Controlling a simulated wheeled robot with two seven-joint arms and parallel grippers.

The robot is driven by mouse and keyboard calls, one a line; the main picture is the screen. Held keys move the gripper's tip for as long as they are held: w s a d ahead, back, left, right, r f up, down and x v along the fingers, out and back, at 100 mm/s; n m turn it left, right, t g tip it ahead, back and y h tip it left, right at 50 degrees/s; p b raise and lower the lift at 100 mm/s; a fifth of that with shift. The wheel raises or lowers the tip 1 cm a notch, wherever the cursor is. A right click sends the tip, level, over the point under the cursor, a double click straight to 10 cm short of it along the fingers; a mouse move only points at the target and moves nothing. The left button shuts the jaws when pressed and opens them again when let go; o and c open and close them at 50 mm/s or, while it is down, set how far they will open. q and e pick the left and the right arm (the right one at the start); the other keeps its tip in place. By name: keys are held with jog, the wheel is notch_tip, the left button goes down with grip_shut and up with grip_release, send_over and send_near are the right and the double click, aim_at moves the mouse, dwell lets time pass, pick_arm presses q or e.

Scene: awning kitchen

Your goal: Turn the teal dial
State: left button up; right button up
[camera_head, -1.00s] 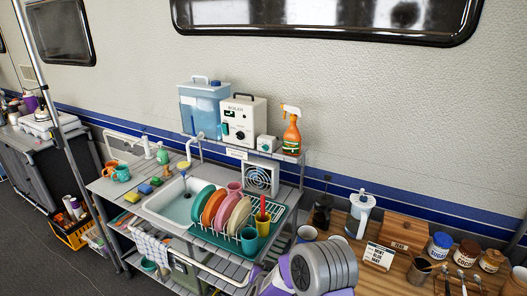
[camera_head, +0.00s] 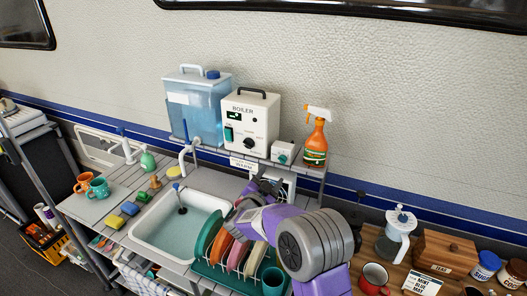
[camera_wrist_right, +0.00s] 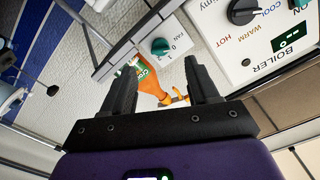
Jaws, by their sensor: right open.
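The teal dial (camera_head: 283,158) is on the front of a small white box (camera_head: 288,149), on the shelf right of the boiler (camera_head: 250,122). In the right wrist view the teal dial (camera_wrist_right: 160,46) sits beside the marks 0, 1 and FAN. My right gripper (camera_head: 266,186) is below and left of the dial, in front of the shelf. In the wrist view its fingers (camera_wrist_right: 155,72) are apart with nothing gripped, and the dial shows beyond the gap between them. My left gripper is not in view.
An orange spray bottle (camera_head: 316,140) stands right of the dial box. A blue water container (camera_head: 200,105) is left of the boiler. Below my right arm are a dish rack with plates (camera_head: 213,270) and a sink (camera_head: 150,232). The boiler's black knob (camera_wrist_right: 242,12) is near the dial.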

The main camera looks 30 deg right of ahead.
aim_at(281, 162)
jog(key=x, duration=0.7)
jog(key=shift+s+d+r, duration=0.15)
jog(key=shift+s+r, duration=0.1)
jog(key=shift+r, duration=0.1)
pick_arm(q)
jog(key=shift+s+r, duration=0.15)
pick_arm(e)
jog(key=shift+w, duration=0.1)
